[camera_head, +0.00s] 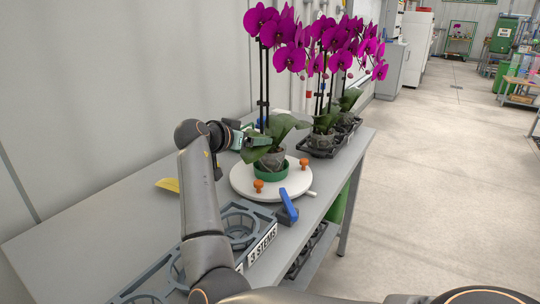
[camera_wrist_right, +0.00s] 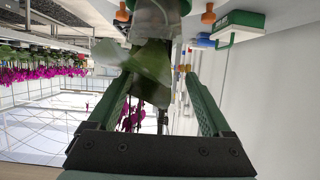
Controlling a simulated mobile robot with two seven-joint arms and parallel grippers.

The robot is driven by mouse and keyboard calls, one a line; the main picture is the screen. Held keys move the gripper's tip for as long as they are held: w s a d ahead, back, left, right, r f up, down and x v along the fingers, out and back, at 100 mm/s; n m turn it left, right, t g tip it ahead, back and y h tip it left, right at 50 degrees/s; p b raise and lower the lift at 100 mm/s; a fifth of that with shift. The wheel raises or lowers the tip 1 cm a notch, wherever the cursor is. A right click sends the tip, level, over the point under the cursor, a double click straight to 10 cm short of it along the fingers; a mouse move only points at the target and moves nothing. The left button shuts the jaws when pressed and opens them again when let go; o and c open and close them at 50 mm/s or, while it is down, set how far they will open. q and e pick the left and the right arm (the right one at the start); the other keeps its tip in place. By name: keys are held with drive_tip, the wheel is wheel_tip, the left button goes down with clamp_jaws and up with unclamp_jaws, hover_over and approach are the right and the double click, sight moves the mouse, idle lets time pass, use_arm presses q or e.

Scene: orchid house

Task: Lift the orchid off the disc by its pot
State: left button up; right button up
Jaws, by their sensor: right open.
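The orchid (camera_head: 268,40) has magenta blooms on tall stems, broad green leaves and a clear pot (camera_head: 273,159). The pot sits upright in a green ring (camera_head: 270,184) on the round white disc (camera_head: 243,183). My right gripper (camera_head: 260,139) is at the left of the plant, close to its leaves and a little above the pot. In the right wrist view its green fingers (camera_wrist_right: 158,76) are open with a leaf (camera_wrist_right: 150,65) between or just beyond them. The pot (camera_wrist_right: 158,18) lies beyond the fingertips. Leaves partly hide the pot's rim. My left gripper is out of view.
Orange knobs (camera_head: 258,186) and a blue handle (camera_head: 288,208) are at the disc's front. A grey holder tray (camera_head: 262,245) marked "3 STEMS" is nearer. More orchids stand in a black tray (camera_head: 318,152) behind.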

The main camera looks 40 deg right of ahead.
sight(267, 136)
drive_tip(key=x, duration=0.7)
drive_tip(key=shift+s+d+f+b, duration=0.1)
drive_tip(key=shift+d+f+b, duration=0.05)
drive_tip(key=shift+f+b, duration=0.15)
drive_tip(key=shift+c, duration=0.2)
clamp_jaws()
idle(0.8)
drive_tip(key=shift+r, duration=0.1)
